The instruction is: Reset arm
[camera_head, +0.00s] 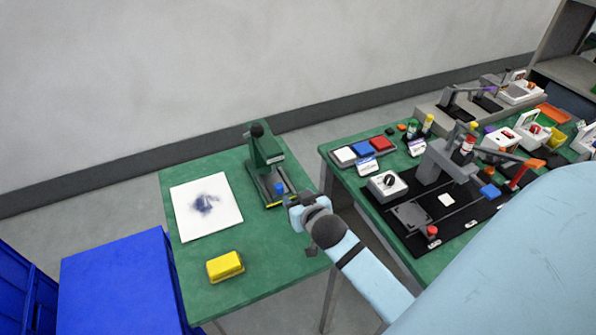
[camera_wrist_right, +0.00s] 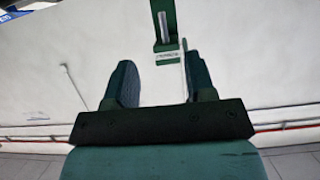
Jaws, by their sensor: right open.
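My right arm comes in from the lower right in the head view, and its gripper (camera_head: 290,203) is over the right edge of the small green table, close to a green press-like device (camera_head: 266,165) with a blue piece (camera_head: 280,188) at its front. In the right wrist view my right gripper (camera_wrist_right: 160,85) is open, with its two dark fingers apart and nothing between them. Part of a green device (camera_wrist_right: 165,22) shows beyond the fingertips there. My left gripper is not in view.
The small green table (camera_head: 260,277) also holds a white sheet with a dark smudge (camera_head: 206,206) and a yellow block (camera_head: 225,266). Blue crates (camera_head: 118,285) stand at left. A second table at right is crowded with a grey switch box (camera_head: 387,186), coloured blocks and fixtures on a black mat.

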